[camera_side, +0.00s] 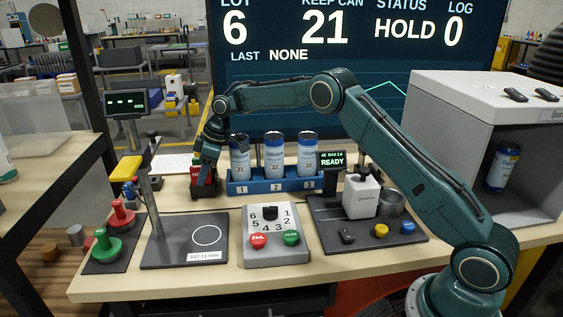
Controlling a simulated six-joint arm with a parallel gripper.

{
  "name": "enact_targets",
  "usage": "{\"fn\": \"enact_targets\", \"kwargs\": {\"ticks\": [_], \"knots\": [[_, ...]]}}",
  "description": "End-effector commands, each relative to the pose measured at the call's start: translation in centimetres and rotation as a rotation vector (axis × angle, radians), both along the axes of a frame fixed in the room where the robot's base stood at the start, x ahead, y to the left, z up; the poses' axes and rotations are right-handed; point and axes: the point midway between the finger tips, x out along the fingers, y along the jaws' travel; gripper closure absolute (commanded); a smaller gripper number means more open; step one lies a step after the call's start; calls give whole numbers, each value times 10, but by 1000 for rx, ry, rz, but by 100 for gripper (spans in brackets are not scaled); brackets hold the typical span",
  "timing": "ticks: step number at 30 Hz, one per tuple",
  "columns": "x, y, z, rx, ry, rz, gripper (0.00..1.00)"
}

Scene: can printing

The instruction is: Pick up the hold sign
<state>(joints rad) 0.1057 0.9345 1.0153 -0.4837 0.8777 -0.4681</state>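My gripper (204,171) points down near the back left of the bench, left of the blue can rack. Directly under its fingertips is a small red object (203,189) with dark sides, low on the bench. It may be the hold sign, but my gripper hides its upper part and I cannot read any lettering on it. The fingers are too small and dark to tell whether they are open or shut, or whether they touch it.
A blue rack (272,186) holds three cans close to the right of my gripper. A measuring stand (184,245) is in front, left of a dial box (270,240). A white printer unit (361,197) and a grey cabinet (470,100) stand right. A display (400,60) reads HOLD.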

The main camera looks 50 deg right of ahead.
Motion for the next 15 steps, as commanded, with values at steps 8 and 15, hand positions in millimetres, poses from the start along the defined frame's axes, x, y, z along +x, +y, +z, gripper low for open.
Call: {"fn": "enact_targets", "kwargs": {"ticks": [8, 15], "knots": [[0, 0, 0, 0, 0, 0, 100], [0, 0, 1, 0, 0, 0, 100]]}}
